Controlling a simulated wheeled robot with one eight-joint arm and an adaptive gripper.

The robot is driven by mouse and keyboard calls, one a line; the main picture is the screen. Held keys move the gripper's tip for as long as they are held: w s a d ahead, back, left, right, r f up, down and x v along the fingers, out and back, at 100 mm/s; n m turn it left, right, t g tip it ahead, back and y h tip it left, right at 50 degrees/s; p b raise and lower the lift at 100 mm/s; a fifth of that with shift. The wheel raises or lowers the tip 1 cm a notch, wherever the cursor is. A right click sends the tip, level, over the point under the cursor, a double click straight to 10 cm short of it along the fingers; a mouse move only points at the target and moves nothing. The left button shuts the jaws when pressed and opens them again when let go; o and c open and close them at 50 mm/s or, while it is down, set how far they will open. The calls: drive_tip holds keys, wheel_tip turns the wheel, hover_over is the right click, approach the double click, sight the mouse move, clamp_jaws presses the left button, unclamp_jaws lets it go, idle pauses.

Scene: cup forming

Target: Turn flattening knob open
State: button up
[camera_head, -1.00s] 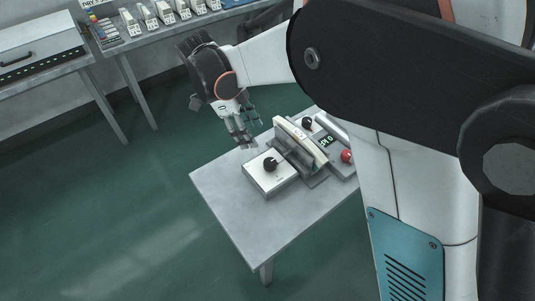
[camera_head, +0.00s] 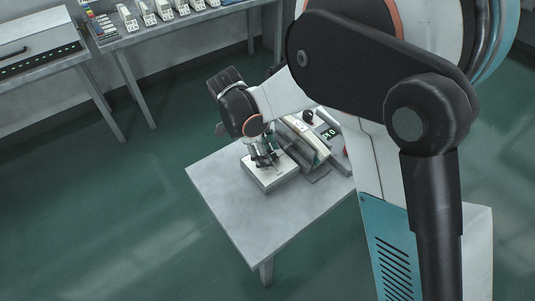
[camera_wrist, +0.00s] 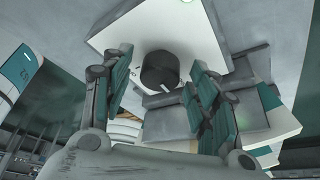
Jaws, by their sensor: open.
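The black flattening knob (camera_wrist: 160,70) sits on a white control box (camera_wrist: 110,35), with a light pointer mark on its edge in the wrist view. My gripper (camera_wrist: 163,85) is open, with its teal-padded fingers on either side of the knob. I see gaps between the fingers and the knob, so it is not gripped. In the head view my gripper (camera_head: 264,158) is over the white box (camera_head: 270,178) on the small table, and the fingers largely hide the knob there.
The small grey table (camera_head: 235,215) also holds a machine (camera_head: 310,140) with a green display (camera_head: 328,133), a second black knob (camera_head: 308,117) and a partly hidden red button (camera_head: 346,152). The table's front left is bare. Benches with a case (camera_head: 35,45) and small boxes (camera_head: 165,10) stand behind.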

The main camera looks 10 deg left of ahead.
drive_tip(key=c, duration=1.1)
drive_tip(key=shift+o, duration=0.2)
drive_tip(key=shift+n, duration=0.4)
